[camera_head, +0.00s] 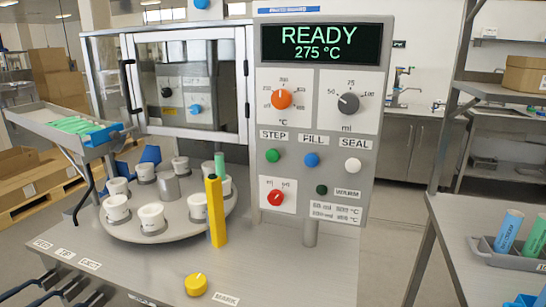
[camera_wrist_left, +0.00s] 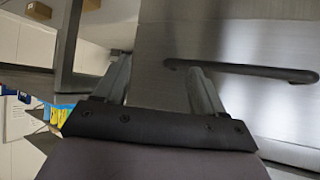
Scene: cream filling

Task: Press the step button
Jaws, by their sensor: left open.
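The green step button (camera_head: 272,155) is on the front of the grey control panel (camera_head: 256,215), under the label STEP (camera_head: 273,135). Nothing covers it in the head view. My left gripper (camera_wrist_left: 160,68) shows in the left wrist view with its two fingers apart and nothing between them. A grey panel with a dark bar handle (camera_wrist_left: 240,69) lies beyond the fingers there. I cannot make out either gripper in the head view.
The blue fill button (camera_head: 311,160) and white seal button (camera_head: 352,166) sit right of the step button. A red knob (camera_head: 275,198) is below. A round turntable (camera_head: 180,228) with several white cups, a yellow post (camera_head: 215,212) and a yellow mark button (camera_head: 196,284) stand left.

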